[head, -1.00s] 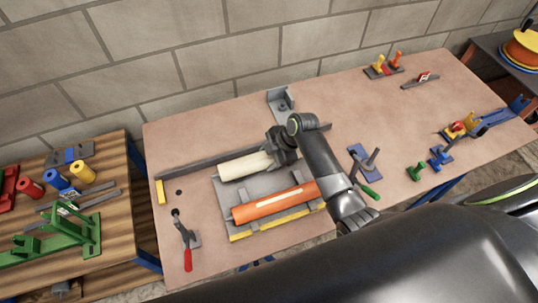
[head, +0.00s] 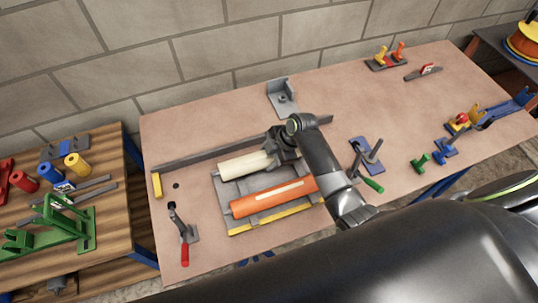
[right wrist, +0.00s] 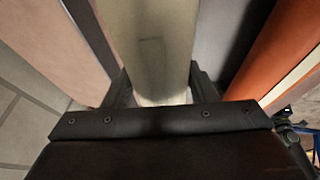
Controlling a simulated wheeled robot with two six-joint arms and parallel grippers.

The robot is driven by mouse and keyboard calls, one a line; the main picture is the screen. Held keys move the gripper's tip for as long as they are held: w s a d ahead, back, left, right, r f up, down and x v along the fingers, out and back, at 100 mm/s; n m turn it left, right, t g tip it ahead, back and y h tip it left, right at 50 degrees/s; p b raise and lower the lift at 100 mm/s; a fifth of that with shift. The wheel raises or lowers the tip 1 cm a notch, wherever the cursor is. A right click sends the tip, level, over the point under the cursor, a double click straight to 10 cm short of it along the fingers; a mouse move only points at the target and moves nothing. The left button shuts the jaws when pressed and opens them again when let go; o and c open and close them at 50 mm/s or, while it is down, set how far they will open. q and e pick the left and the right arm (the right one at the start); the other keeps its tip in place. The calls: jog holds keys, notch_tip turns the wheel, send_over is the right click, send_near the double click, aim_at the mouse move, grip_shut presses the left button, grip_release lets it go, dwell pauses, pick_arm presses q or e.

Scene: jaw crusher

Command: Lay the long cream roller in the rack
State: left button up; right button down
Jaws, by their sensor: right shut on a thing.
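The long cream roller (head: 243,166) lies lengthwise along the back part of the grey rack (head: 229,191), beside the orange roller (head: 270,197). My right gripper (head: 276,152) is shut on the cream roller near its right end. In the right wrist view the cream roller (right wrist: 150,45) runs between the two fingers (right wrist: 160,92), with the orange roller (right wrist: 285,45) apart to the right. The gripper and arm hide the roller's right end. I cannot tell whether the roller rests fully on the rack. My left gripper is not in view.
A long grey bar (head: 210,153) lies behind the rack. A red-handled clamp (head: 183,238) stands front left, and a green-handled clamp (head: 368,163) stands to the right. A grey bracket (head: 282,98) is at the back. The table's middle right is mostly clear.

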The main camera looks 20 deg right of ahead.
aim_at(269, 162)
jog(key=shift+r+p, duration=0.15)
jog(key=shift+p, duration=0.35)
dwell(1.3)
jog(key=shift+f+b, duration=1.05)
jog(key=shift+f, duration=0.5)
jog(key=c, duration=0.6)
grip_release()
jog(key=shift+o, duration=0.5)
jog(key=shift+s+f, duration=0.15)
jog(key=shift+f, duration=0.05)
jog(key=b+v, duration=0.1)
jog(key=v, duration=1.6)
jog(key=shift+r, duration=0.4)
jog(key=shift+a, duration=0.1)
